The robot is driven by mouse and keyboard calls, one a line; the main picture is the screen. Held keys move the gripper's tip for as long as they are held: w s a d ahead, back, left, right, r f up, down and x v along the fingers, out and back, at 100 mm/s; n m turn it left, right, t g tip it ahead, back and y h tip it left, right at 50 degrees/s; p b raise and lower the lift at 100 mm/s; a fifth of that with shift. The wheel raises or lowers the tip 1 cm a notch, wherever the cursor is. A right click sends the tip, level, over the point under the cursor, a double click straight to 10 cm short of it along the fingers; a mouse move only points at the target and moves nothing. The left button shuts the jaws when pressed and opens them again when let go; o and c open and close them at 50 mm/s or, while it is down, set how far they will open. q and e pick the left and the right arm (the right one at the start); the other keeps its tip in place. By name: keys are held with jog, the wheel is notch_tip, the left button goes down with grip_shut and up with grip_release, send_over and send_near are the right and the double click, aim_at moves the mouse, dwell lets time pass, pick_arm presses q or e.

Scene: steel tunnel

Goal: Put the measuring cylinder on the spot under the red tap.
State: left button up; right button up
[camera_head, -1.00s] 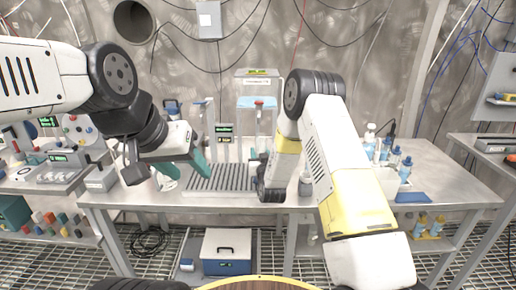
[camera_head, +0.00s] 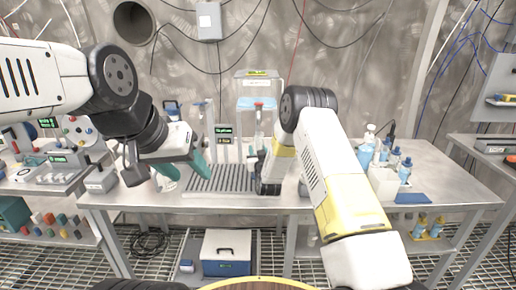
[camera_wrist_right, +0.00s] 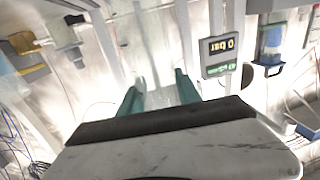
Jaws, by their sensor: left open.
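The red tap (camera_head: 258,104) is on the front of a clear tank with blue contents at the back of the middle bench. My left gripper (camera_head: 184,166) is open and empty, left of the grey ribbed tray (camera_head: 222,180). My right gripper is mostly hidden behind its own wrist in the head view, at the tray's right end. In the right wrist view, the teal fingers of my right gripper (camera_wrist_right: 157,92) stand apart. A tall, clear shape, probably the measuring cylinder (camera_wrist_right: 156,97), shows between them; contact is unclear. The spot under the tap is hidden by my right arm.
Dark displays (camera_head: 223,130) stand behind the tray. A white caddy (camera_head: 383,182) with blue bottles and a blue pad (camera_head: 411,198) are on the bench's right. A white mug (camera_head: 165,184) stands near my left gripper. Bench space between arm and caddy is partly clear.

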jog(key=o, duration=0.3)
jog(key=shift+o, duration=0.2)
jog(key=shift+r, duration=0.1)
jog(key=s+d, duration=0.2)
jog(key=s, duration=0.9)
jog(key=s+d+r+g, duration=0.3)
jog(key=s+r, duration=0.1)
jog(key=r, duration=0.5)
jog(key=s+d+r+g, duration=0.2)
jog(key=s+d+r, duration=0.1)
jog(key=r, duration=0.5)
jog(key=s+d+r+g, duration=0.1)
jog(key=s+d+g, duration=0.1)
jog(key=s, duration=0.8)
jog(key=s+d+r+g, duration=0.2)
jog(key=s, duration=0.8)
jog(key=s+d+r+m+g, duration=0.1)
jog(key=s+d+r+g, duration=0.1)
jog(key=s, duration=0.9)
jog(key=shift+d+r+g+h, duration=0.2)
jog(key=shift+d+g+h, duration=0.1)
jog(key=shift+d, duration=0.25)
